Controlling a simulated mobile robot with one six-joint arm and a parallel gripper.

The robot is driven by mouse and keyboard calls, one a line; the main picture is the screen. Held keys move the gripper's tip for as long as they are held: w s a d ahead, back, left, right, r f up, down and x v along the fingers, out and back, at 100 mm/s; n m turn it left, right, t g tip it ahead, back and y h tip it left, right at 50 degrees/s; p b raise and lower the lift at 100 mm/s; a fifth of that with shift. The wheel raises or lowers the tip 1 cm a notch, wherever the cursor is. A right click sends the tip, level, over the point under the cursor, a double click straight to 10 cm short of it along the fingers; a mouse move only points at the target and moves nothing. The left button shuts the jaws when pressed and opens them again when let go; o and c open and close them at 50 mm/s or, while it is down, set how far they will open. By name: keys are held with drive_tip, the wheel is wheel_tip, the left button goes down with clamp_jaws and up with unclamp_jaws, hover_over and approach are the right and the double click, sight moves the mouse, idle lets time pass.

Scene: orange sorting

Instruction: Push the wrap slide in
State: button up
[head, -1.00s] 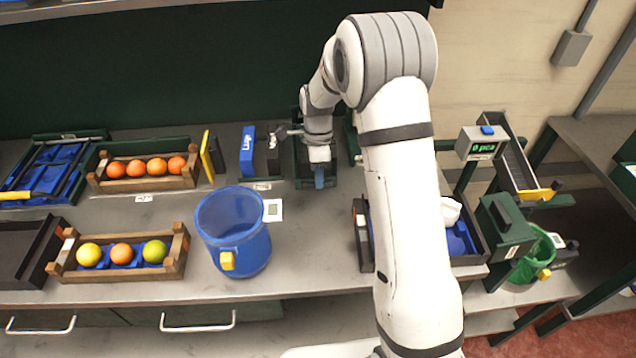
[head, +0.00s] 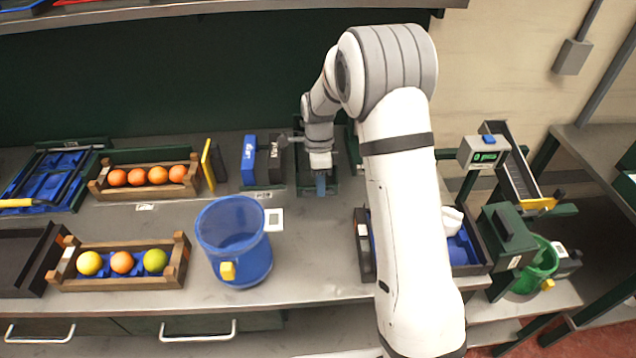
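My gripper (head: 320,168) points down at the back middle of the bench, over a narrow dark green station (head: 303,186). A small blue piece (head: 321,186) shows just below my gripper; I cannot tell whether they touch. I cannot single out the wrap slide with certainty; it may be part of this station, which my gripper and arm partly hide. The fingers are too small and too covered to show whether they are open or shut.
A blue box (head: 248,160) and a black block (head: 276,163) stand close left of the station. A blue bucket (head: 232,262) stands in front. Wooden crates (head: 180,262) with fruit are at left. A dark tray (head: 477,262) lies right of my arm.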

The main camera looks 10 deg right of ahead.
drive_tip(key=shift+r, duration=0.1)
drive_tip(key=b+v, duration=0.1)
drive_tip(key=v, duration=0.6)
drive_tip(key=shift+r, duration=0.3)
drive_tip(key=shift+r, duration=0.1)
drive_tip(key=s+d+r+n+t, duration=0.35)
drive_tip(key=s+r+n, duration=0.5)
drive_tip(key=s, duration=0.35)
drive_tip(key=s+d+n+t, duration=0.2)
drive_tip(key=s+d+n, duration=0.2)
drive_tip(key=s+n, duration=0.5)
drive_tip(key=s, duration=0.7)
drive_tip(key=shift+s+r, duration=0.35)
